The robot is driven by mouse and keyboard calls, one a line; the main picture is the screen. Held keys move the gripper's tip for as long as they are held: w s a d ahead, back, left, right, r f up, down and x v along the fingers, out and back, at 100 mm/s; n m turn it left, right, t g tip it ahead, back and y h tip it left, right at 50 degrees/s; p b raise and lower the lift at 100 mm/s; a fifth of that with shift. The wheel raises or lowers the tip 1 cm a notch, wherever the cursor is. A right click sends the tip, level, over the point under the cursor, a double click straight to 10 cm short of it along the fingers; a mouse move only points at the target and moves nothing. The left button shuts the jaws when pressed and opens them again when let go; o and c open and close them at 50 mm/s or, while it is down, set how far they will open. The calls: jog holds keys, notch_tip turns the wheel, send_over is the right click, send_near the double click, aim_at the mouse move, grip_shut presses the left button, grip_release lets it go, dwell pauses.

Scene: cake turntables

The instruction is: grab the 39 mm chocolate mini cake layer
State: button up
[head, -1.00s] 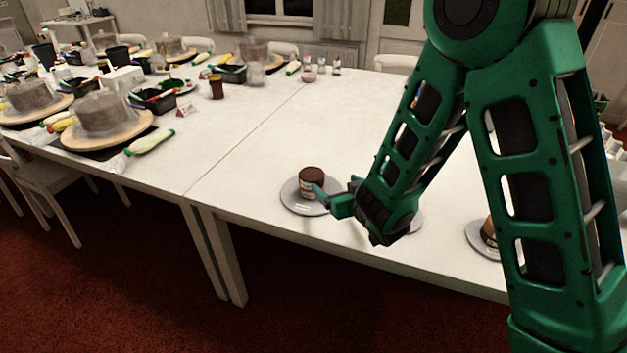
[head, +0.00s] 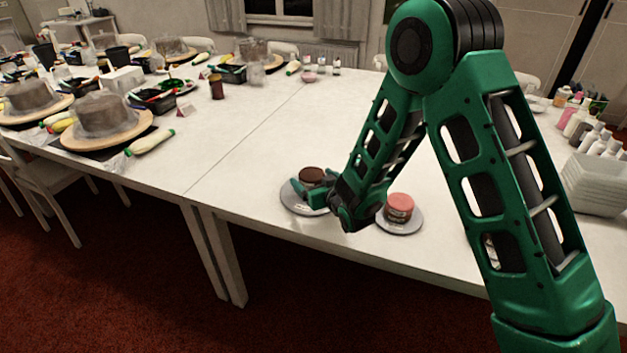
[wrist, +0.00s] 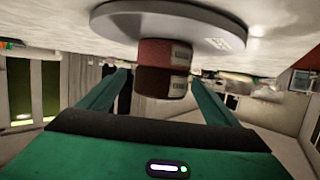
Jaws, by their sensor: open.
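The dark chocolate layer (head: 312,174) is the top of a small stack on a round grey turntable (head: 289,203). The wrist view is upside down, so the chocolate layer (wrist: 160,83) hangs below a reddish-brown layer (wrist: 165,53) and the turntable (wrist: 115,20). Both layers carry pale labels that I cannot read. My gripper (head: 316,190) is at the stack, low over the turntable. In the wrist view my gripper (wrist: 160,86) is open, one finger on each side of the chocolate layer. I cannot tell whether the fingertips reach alongside it.
A second turntable (head: 401,227) with a pink-topped cake stack (head: 399,206) stands close to the right of my forearm. Grey trays (head: 595,185) and bottles (head: 600,138) are at the far right. The white table (head: 240,150) is clear left of and behind the stack.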

jog(key=shift+w+a+f, duration=0.2)
jog(key=shift+w+a, duration=0.1)
jog(key=shift+w, duration=0.25)
jog(key=c, duration=1.2)
jog(key=shift+o, duration=0.2)
jog(key=shift+r, duration=0.1)
